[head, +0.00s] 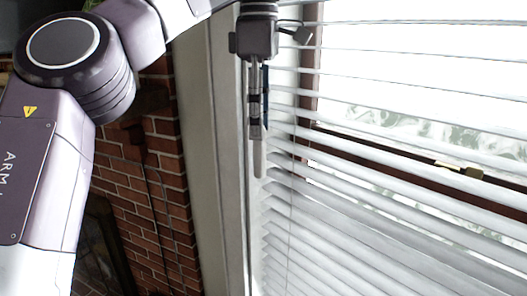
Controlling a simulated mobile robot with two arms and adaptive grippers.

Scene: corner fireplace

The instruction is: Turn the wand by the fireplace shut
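The wand (258,162) is a thin, pale stick hanging upright at the left edge of the window blind (380,215). Only its lower end shows, just below my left fingertips. My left gripper (257,132) points straight down, and its narrow fingers sit close together in line with the wand. They look shut on it, and they hide the wand's upper part. The blind's pale slats are tilted, with gaps between them that show the bright outside. My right gripper is not in view.
The brick fireplace wall (160,185) stands left of the pale window trim (212,150). A thin cord (290,235) hangs in front of the slats. A brown window frame with a brass latch (460,169) shows behind the blind.

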